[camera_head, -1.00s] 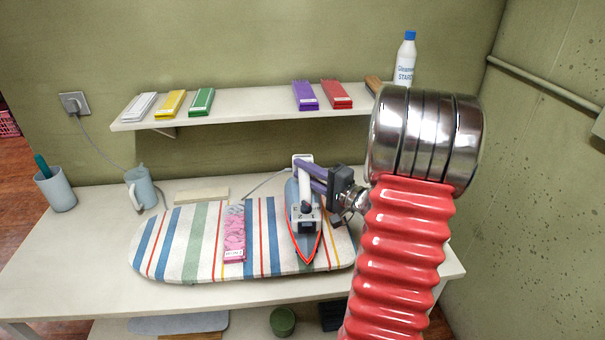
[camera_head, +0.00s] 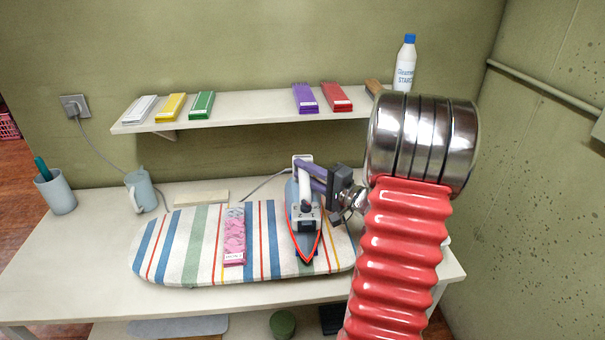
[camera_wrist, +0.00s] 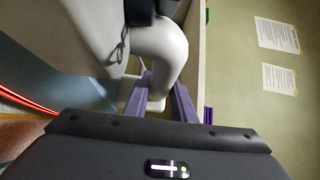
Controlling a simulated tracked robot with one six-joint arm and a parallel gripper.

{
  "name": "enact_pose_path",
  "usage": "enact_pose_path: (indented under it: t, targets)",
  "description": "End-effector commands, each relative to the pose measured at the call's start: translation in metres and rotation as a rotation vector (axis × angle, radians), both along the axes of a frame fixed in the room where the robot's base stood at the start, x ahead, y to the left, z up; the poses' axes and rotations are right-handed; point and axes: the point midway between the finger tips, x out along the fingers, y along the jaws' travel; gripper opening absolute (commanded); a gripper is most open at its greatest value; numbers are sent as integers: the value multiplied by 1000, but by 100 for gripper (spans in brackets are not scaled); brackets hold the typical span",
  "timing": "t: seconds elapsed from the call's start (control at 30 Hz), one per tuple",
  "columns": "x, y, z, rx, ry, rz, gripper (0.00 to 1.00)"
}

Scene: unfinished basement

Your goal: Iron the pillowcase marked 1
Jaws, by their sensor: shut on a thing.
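A wrinkled pink pillowcase (camera_head: 234,238) lies on the striped ironing board (camera_head: 181,262), with a small white label at its near end too small to read. A blue-grey iron (camera_head: 304,228) with a white handle and a red-edged soleplate is over the board, right of the pillowcase and apart from it. Its tip points toward the near edge. My gripper (camera_head: 312,174) has purple fingers and is shut on the iron's handle. The wrist view shows the white handle (camera_wrist: 160,55) between the purple fingers (camera_wrist: 160,98). Whether the soleplate touches the board, I cannot tell.
The shelf (camera_head: 240,119) above holds folded cloths, a brush (camera_head: 374,87) and a starch bottle (camera_head: 404,65). A jug (camera_head: 141,191) and a cup (camera_head: 56,190) stand at the table's left. The cord (camera_head: 100,150) runs along the back. A pale flat block (camera_head: 202,197) lies behind the board.

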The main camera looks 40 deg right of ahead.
Motion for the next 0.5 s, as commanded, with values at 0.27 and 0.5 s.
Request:
enact_pose_path:
  t: [0.27, 0.5]
  targets:
    - [3, -3, -1, 1, 2, -1, 0]
    - [6, -5, -1, 1, 2, -2, 0]
